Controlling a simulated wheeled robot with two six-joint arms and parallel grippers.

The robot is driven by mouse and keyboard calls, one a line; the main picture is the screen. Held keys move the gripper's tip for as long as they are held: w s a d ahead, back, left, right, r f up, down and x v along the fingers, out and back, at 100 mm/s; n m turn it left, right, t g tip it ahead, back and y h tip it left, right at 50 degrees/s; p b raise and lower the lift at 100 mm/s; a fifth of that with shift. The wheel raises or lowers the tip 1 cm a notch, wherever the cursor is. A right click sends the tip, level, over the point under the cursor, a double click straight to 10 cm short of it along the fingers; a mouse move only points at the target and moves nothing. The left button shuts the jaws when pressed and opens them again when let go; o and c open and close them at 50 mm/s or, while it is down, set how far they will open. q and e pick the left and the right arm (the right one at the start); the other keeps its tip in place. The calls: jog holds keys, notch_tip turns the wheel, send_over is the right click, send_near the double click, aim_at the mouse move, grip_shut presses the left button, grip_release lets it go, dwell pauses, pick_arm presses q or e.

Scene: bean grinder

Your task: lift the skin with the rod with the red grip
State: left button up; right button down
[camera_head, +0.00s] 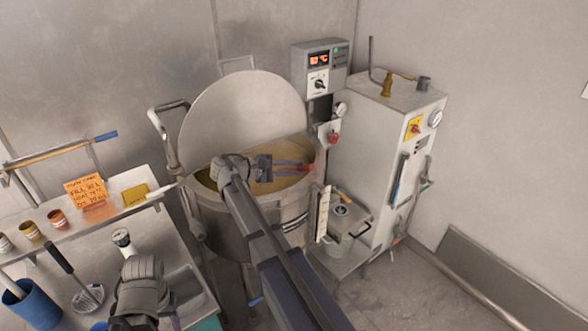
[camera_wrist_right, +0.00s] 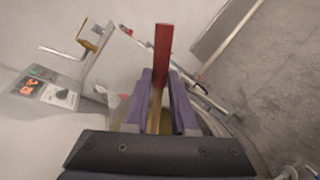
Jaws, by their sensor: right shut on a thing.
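My right gripper (camera_head: 290,166) is over the open round vat (camera_head: 225,225), shut on a rod. In the right wrist view the rod's red grip (camera_wrist_right: 162,52) sticks out past the purple fingers, and a tan length (camera_wrist_right: 156,108) shows between them. The yellowish surface (camera_head: 290,187) in the vat lies below the gripper; I cannot make out a separate skin on it. Whether the rod touches the surface is not clear. My left gripper is at the lower left above the bench, its wrist (camera_head: 140,285) in view but its fingers mostly hidden.
The vat's round lid (camera_head: 245,110) stands raised behind it. A control box (camera_head: 320,68) and white cabinet (camera_head: 385,150) stand to the right. A blue-ended rod (camera_head: 70,150) rests on a rack at left. The bench holds jars, a skimmer (camera_head: 88,298) and a blue cup (camera_head: 32,305).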

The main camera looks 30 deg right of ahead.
pick_arm(q)
jog(key=shift+r+p, duration=0.95)
jog(key=shift+r, duration=0.55)
pick_arm(e)
jog(key=shift+r, duration=1.5)
pick_arm(q)
jog(key=shift+r, duration=0.2)
pick_arm(e)
jog(key=shift+r, duration=0.2)
pick_arm(q)
notch_tip(320, 180, up, 11)
jog(key=p, duration=1.1)
pick_arm(e)
notch_tip(320, 180, up, 11)
notch_tip(320, 180, down, 14)
jog(key=b, duration=1.3)
pick_arm(q)
notch_tip(320, 180, down, 14)
jog(key=shift+r, duration=0.2)
pick_arm(e)
jog(key=shift+r, duration=0.2)
pick_arm(q)
jog(key=shift+r, duration=0.1)
pick_arm(e)
jog(key=shift+r, duration=0.1)
